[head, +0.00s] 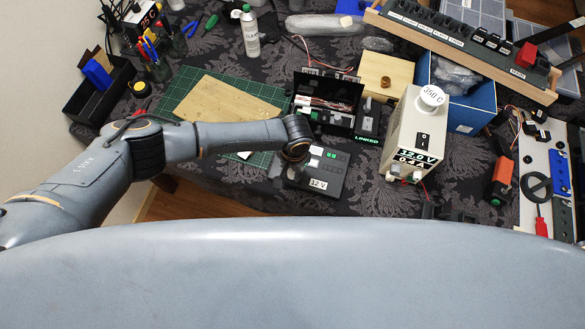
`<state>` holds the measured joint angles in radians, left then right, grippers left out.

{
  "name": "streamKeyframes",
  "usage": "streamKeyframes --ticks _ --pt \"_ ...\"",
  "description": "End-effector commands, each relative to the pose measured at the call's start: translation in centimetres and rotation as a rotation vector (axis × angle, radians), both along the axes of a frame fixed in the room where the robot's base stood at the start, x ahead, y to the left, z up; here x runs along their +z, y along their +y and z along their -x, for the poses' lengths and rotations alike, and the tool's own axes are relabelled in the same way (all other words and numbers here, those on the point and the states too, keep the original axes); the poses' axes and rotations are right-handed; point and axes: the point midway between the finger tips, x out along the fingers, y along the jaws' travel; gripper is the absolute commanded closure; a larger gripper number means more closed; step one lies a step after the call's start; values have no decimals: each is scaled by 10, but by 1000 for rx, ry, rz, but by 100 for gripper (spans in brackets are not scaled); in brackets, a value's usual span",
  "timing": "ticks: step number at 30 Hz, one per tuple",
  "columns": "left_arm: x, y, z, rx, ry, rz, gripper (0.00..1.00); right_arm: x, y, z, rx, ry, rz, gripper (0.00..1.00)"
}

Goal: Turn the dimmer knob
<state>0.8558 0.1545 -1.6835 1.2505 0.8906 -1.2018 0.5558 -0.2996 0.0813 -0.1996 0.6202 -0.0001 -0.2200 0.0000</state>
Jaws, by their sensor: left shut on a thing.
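My left arm reaches in from the left over the table. Its wrist is above the left side of a small black panel box (322,178) with a "12 V" label, white and green switches on top. My left gripper (279,169) points down at the left edge of this box, mostly hidden under the wrist. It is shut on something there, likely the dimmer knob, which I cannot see. My right gripper is not in view.
An open black box (326,92) with wires stands just behind. A power supply (409,140) reading 12.0 V stands to the right, a white round cap on top. A green cutting mat (186,88) with a brown board (228,102) lies behind my arm.

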Motion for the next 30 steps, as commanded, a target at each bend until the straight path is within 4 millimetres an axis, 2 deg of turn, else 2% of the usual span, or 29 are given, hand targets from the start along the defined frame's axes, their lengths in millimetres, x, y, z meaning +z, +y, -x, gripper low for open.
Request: streamKeyframes --ticks 30 --pt "0 2 -2 -952 -1 2 100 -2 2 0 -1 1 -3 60"
